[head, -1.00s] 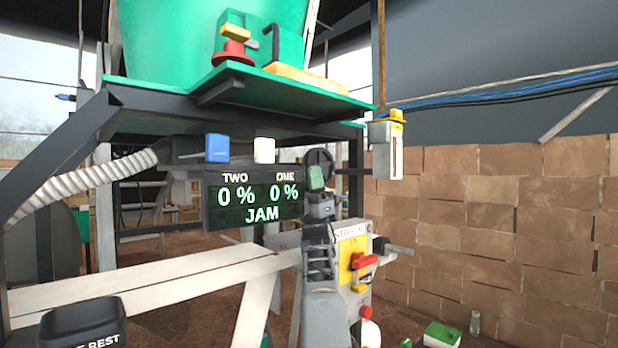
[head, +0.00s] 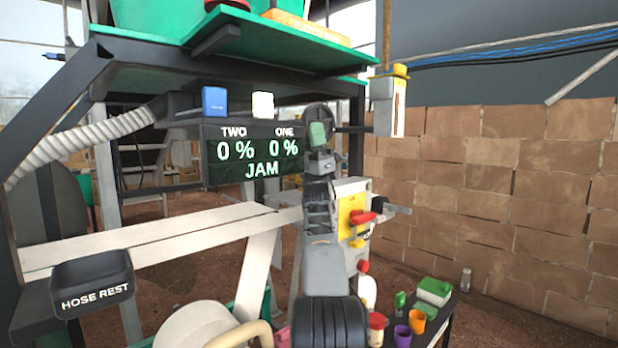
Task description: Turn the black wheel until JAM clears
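The black wheel (head: 319,112) is in the middle of the head view, just right of the display. Its lower part is hidden behind the end of my arm. My gripper (head: 317,134) is at the wheel, in front of its lower half; a green part shows there. I cannot tell whether the gripper touches the wheel, or whether its fingers are open or shut. The display (head: 252,155) reads TWO 0 %, ONE 0 %, with JAM lit below.
A panel with a yellow plate and red handle (head: 361,217) stands right of my arm. A black HOSE REST block (head: 92,283) is at lower left. A low table (head: 436,322) with cups and a green-and-white box is at lower right. A brick wall (head: 500,190) closes the right side.

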